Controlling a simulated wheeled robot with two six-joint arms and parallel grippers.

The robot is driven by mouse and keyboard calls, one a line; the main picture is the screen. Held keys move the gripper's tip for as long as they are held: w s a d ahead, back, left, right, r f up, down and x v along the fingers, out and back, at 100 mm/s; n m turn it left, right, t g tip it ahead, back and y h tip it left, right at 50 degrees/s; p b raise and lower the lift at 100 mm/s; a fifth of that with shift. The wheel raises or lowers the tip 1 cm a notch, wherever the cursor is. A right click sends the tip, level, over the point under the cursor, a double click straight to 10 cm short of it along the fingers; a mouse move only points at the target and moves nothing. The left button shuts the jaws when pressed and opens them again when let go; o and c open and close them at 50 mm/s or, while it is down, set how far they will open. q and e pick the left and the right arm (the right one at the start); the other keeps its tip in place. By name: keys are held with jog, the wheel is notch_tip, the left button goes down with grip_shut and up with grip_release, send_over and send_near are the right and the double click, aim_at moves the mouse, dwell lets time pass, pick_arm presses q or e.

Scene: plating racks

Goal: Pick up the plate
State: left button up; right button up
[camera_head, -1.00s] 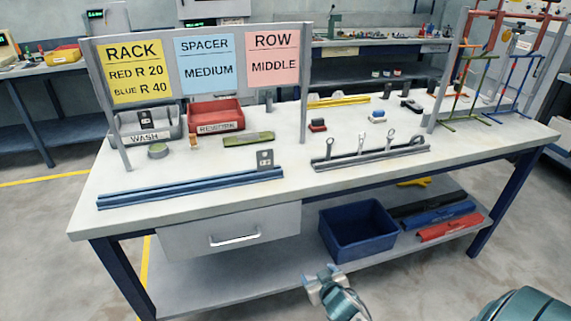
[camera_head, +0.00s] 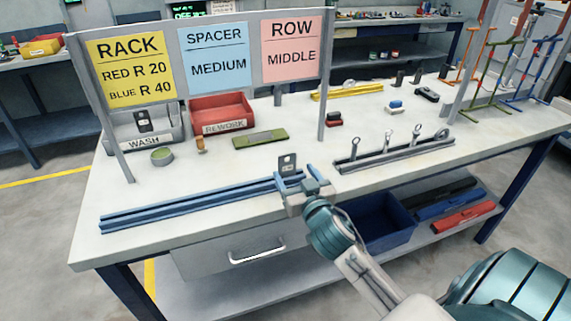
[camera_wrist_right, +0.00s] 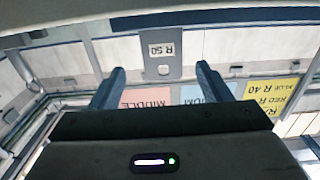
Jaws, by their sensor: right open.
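A small grey plate (camera_head: 288,164) with a hole stands upright at the right end of the blue rail (camera_head: 190,206) on the bench. In the right wrist view the plate (camera_wrist_right: 161,45) is marked R 50 and appears upside down. My right gripper (camera_head: 304,188) is in front of the plate, by the rail's right end, and hides part of both. In the wrist view my right gripper (camera_wrist_right: 161,70) is open, with the plate showing between its two fingers; I cannot tell whether they touch it. Another grey plate (camera_head: 143,120) is in the WASH bin (camera_head: 165,132). My left gripper is out of view.
A sign board (camera_head: 203,58) stands on posts behind the rail. A red REWORK bin (camera_head: 222,108), a green block (camera_head: 260,138) and a grey rack with several eyelets (camera_head: 390,155) are on the bench. Bare bench top lies in front of the green block.

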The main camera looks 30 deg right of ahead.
aim_at(288, 163)
jog(key=shift+w+d+r, duration=0.15)
jog(key=shift+w, duration=0.3)
jog(key=shift+w+d, duration=0.15)
jog(key=shift+w, duration=0.45)
jog(key=x, duration=0.1)
jog(key=p+x, duration=0.1)
jog(key=x, duration=0.1)
jog(key=p+x, duration=0.1)
jog(key=shift+w+a, duration=0.2)
jog(key=shift+a, duration=0.05)
jog(key=shift+w+d, duration=0.1)
jog(key=shift+w, duration=0.25)
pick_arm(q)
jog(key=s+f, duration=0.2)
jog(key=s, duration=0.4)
pick_arm(e)
jog(key=shift+s, duration=0.1)
jog(key=shift+c, duration=0.4)
jog(key=c, duration=1.1)
